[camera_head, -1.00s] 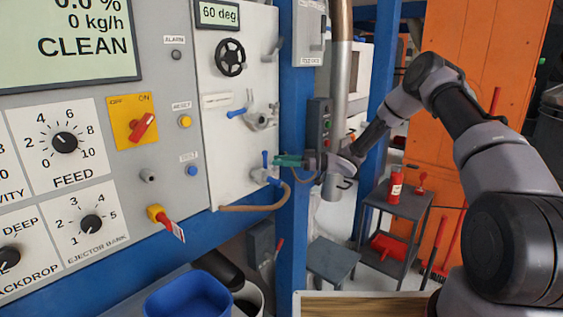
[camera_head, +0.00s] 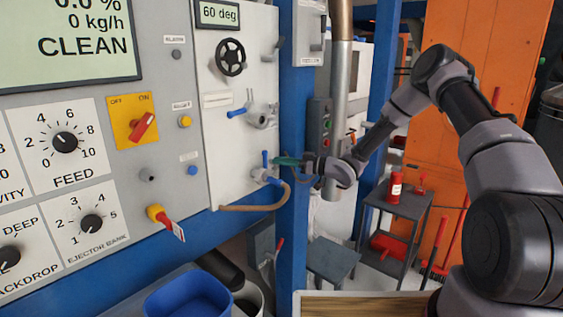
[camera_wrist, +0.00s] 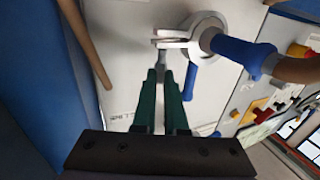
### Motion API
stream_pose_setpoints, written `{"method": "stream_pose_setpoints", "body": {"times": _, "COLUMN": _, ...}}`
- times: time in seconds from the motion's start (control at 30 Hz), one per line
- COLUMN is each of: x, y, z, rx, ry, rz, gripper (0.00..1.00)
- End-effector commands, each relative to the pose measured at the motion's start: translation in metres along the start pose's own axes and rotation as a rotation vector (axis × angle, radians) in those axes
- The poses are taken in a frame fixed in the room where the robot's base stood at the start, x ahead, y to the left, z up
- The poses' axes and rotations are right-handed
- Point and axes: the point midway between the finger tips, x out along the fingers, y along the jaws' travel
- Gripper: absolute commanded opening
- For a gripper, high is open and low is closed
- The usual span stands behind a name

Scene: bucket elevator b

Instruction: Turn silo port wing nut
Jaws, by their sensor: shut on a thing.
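The silo port is a metal clamp ring (camera_wrist: 207,24) on a white panel, with a blue collar (camera_wrist: 240,52) and a brown hose (camera_wrist: 297,70). In the head view the port (camera_head: 262,174) sits low on the panel. A small grey wing nut (camera_wrist: 163,72) shows beside the ring, partly hidden by my fingers. My gripper (camera_wrist: 163,84) has green fingers shut on it, with their tips just below the ring. In the head view my gripper (camera_head: 277,161) reaches the port from the right.
A second port (camera_head: 258,119) with a blue lever and a black handwheel (camera_head: 230,57) are above. A blue post (camera_head: 293,210) stands close beside my gripper. A switch box (camera_head: 320,130) and grey pipe (camera_head: 343,90) are behind my wrist. A blue bin (camera_head: 185,297) is below.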

Motion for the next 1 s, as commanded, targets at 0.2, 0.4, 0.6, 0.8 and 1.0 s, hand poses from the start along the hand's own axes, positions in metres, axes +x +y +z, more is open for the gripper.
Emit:
{"method": "stream_pose_setpoints", "body": {"times": 0.2, "x": 0.0, "y": -0.006, "z": 0.0, "rx": 0.007, "ry": -0.001, "rz": 0.203, "gripper": 0.0}}
{"method": "stream_pose_setpoints", "body": {"times": 0.4, "x": 0.002, "y": -0.012, "z": 0.001, "rx": 0.006, "ry": 0.0, "rz": 0.39, "gripper": 0.0}}
{"method": "stream_pose_setpoints", "body": {"times": 0.6, "x": 0.005, "y": -0.016, "z": 0.001, "rx": 0.003, "ry": -0.001, "rz": 0.575, "gripper": 0.0}}
{"method": "stream_pose_setpoints", "body": {"times": 0.8, "x": 0.008, "y": -0.019, "z": 0.0, "rx": 0.0, "ry": 0.001, "rz": 0.737, "gripper": 0.0}}
{"method": "stream_pose_setpoints", "body": {"times": 1.0, "x": 0.01, "y": -0.019, "z": 0.0, "rx": -0.002, "ry": 0.002, "rz": 0.86, "gripper": 0.0}}
